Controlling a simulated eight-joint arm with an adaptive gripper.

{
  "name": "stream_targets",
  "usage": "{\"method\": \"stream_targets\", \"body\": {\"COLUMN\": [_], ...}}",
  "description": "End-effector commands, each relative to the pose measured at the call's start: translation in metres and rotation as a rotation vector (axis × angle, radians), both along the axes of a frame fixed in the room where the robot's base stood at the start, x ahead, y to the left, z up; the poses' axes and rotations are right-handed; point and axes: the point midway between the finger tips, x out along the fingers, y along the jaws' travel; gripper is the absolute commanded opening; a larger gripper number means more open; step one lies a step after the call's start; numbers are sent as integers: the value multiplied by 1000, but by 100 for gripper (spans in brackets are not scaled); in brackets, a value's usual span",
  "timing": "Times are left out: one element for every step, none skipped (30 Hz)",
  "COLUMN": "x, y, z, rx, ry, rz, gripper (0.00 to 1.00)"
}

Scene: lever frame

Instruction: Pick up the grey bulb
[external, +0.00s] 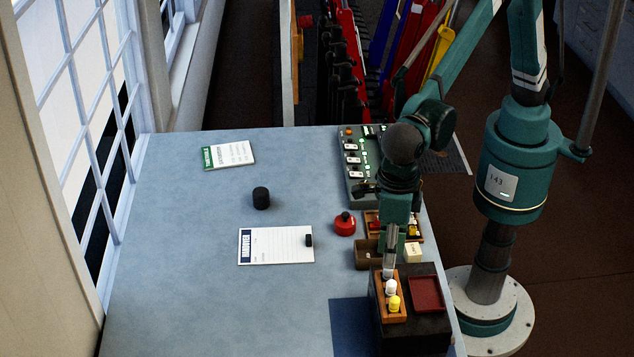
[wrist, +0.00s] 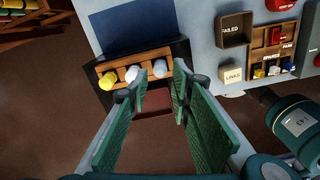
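The grey bulb (wrist: 160,68) stands in the wooden rack (wrist: 121,66) at the end of a row with a white bulb (wrist: 132,73) and a yellow bulb (wrist: 107,80). In the external view the grey bulb (external: 388,273) is at the rack's far end, partly hidden by my gripper (external: 390,258). My gripper (wrist: 163,76) is open and points down. In the wrist view its fingertips lie on either side of the grey bulb; I cannot tell how far above it they are.
The rack sits on a dark box beside a dark red tray (external: 427,294). Close behind are a brown FAILED bin (external: 368,255), a cream LINKS block (external: 413,253) and a red button (external: 345,224). The table's left side is mostly clear, with a black cylinder (external: 261,198) and papers.

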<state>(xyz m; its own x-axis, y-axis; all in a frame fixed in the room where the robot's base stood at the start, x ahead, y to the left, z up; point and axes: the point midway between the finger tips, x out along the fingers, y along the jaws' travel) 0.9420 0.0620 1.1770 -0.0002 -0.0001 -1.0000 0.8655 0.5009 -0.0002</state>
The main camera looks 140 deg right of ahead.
Motion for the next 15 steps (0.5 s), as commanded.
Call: {"method": "stream_targets", "body": {"x": [0, 0, 0, 0, 0, 0, 0, 0, 0, 0, 0, 0, 0, 0, 0], "y": [0, 0, 0, 0, 0, 0, 0, 0, 0, 0, 0, 0, 0, 0, 0], "z": [-2, -3, -3, -4, -4, -4, -4, -4, -4, -4, -4, -4, -5, -6, -9], "rx": [0, 0, 0, 0, 0, 0, 0, 0, 0, 0, 0, 0, 0, 0, 0], "ry": [0, 0, 0, 0, 0, 0, 0, 0, 0, 0, 0, 0, 0, 0, 0], "rz": [0, 0, 0, 0, 0, 0, 0, 0, 0, 0, 0, 0, 0, 0, 0], "gripper": [22, 22, 22, 22, 22, 22, 22, 22, 22, 22, 22, 22, 22, 22, 22]}}
